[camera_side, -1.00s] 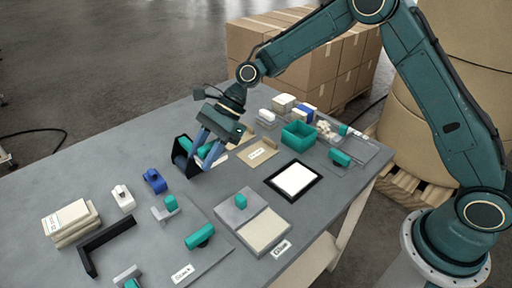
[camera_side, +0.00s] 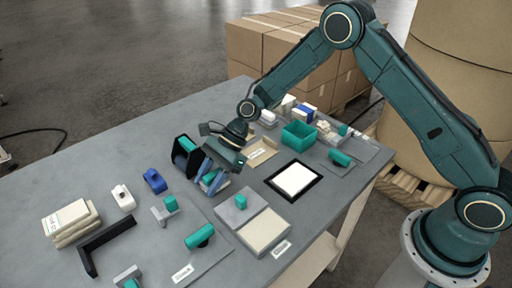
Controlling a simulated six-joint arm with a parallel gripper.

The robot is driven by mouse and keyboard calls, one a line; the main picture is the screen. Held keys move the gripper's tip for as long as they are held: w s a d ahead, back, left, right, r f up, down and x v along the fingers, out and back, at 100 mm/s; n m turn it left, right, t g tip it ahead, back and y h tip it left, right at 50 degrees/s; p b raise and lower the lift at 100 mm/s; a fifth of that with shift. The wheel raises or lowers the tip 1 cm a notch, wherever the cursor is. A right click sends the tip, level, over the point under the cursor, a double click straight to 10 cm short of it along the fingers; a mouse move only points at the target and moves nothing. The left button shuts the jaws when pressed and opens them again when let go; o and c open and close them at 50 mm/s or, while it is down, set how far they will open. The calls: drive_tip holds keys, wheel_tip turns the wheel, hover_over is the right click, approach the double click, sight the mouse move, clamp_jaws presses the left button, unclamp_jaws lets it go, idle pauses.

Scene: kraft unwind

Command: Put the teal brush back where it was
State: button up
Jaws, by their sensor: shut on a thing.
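My gripper (camera_side: 208,182) is low over the table's middle, just right of a black holder. It is shut on a teal piece (camera_side: 209,178) that looks like the teal brush; the fingers hide much of it. A pale part shows beside the fingers, and I cannot tell whether it touches the table. The black holder (camera_side: 178,160) stands upright with another teal piece (camera_side: 186,145) in it.
A black-framed white pad (camera_side: 294,180) and a teal bin (camera_side: 299,136) are to the right. A beige pad (camera_side: 264,230) lies in front. A black angle bar (camera_side: 105,245), blue block (camera_side: 155,180), white block (camera_side: 123,198) and stacked packs (camera_side: 71,222) are left. The far left table is clear.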

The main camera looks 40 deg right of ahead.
drive_tip(key=shift+f, duration=0.4)
drive_tip(key=shift+f, duration=0.1)
drive_tip(key=o, duration=1.3)
drive_tip(key=v, duration=1.2)
